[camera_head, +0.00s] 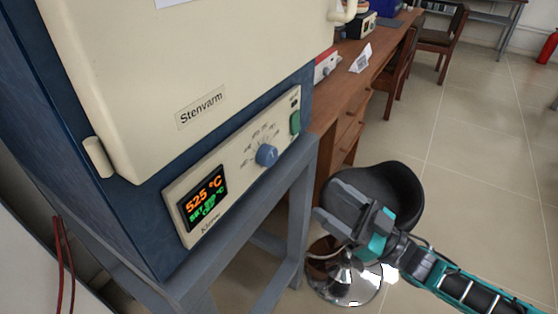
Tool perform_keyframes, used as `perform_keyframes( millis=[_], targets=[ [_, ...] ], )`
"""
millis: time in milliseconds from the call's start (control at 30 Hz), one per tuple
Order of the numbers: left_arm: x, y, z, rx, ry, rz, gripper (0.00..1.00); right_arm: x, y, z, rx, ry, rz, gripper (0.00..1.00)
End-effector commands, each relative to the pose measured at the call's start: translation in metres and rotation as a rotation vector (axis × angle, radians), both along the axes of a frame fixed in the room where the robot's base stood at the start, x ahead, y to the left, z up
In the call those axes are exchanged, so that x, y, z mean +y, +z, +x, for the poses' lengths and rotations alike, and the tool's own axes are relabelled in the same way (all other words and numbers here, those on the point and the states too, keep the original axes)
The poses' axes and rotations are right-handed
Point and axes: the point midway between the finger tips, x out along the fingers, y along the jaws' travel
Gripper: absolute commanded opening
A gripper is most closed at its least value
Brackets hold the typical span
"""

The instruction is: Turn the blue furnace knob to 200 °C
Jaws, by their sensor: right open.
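The blue furnace (137,227) fills the left side, with a cream door labelled Stenvarm. Its cream control panel (237,184) carries a round blue knob (266,155) with a printed scale around its upper side. The display (203,199) left of the knob reads 525 °C in orange, with smaller green text below that is hard to read. A green switch (295,123) sits at the panel's upper right. My right gripper (325,202) is open and empty, to the lower right of the knob and apart from it. My left gripper is not in view.
The furnace stands on a grey metal frame (235,252). A black stool (398,186) with a chrome base is behind my right gripper. A wooden desk (372,75) with small devices stands behind. Open tiled floor (485,165) lies to the right.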

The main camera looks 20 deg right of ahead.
Motion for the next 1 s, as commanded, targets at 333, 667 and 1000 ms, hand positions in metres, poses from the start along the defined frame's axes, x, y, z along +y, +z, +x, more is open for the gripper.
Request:
perform_keyframes(
  millis=[333, 667, 1000],
  targets=[
    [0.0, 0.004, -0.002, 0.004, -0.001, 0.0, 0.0, 0.026, 0.022, 0.029, -0.015, 0.011, 0.006, 0.69],
    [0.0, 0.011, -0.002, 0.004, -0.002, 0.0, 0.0, 0.067, 0.045, 0.071, -0.012, 0.011, 0.004, 0.69],
    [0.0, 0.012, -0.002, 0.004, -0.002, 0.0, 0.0, 0.081, 0.051, 0.086, -0.007, 0.009, 0.003, 0.69]
  ],
)
